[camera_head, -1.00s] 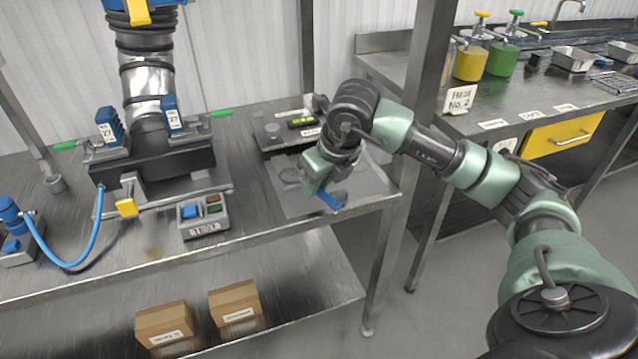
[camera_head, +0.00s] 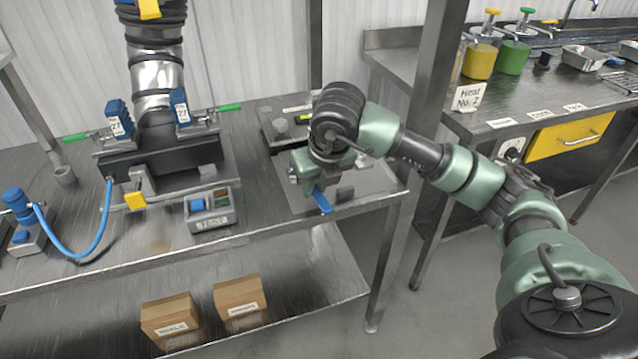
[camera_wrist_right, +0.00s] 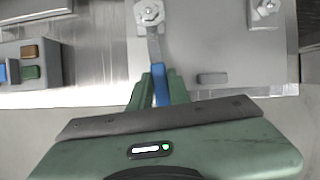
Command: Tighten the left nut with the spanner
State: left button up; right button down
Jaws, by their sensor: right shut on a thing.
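My right gripper (camera_head: 305,178) is over the grey plate (camera_head: 378,183) at the right end of the steel bench. It is shut on the blue handle of the spanner (camera_head: 321,201). In the right wrist view the fingers (camera_wrist_right: 155,92) close around this handle (camera_wrist_right: 159,80). The spanner's metal shaft runs up the picture to the left nut (camera_wrist_right: 150,12), where its head overlaps the nut; I cannot tell how fully it is seated. The right nut (camera_wrist_right: 267,7) stands apart on its own block. My arm hides both nuts in the head view. My left gripper is not in view.
A grey box with coloured buttons (camera_head: 211,210) stands left of the plate. A small grey block (camera_wrist_right: 212,78) lies on the plate, right of the spanner. A grey device (camera_head: 280,128) sits behind. The bench's front edge is close.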

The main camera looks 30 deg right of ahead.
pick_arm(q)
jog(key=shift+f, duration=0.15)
pick_arm(e)
jog(key=shift+a+f+m, duration=0.2)
jog(key=shift+a+m, duration=0.2)
jog(key=shift+m, duration=0.2)
jog(key=shift+w, duration=0.1)
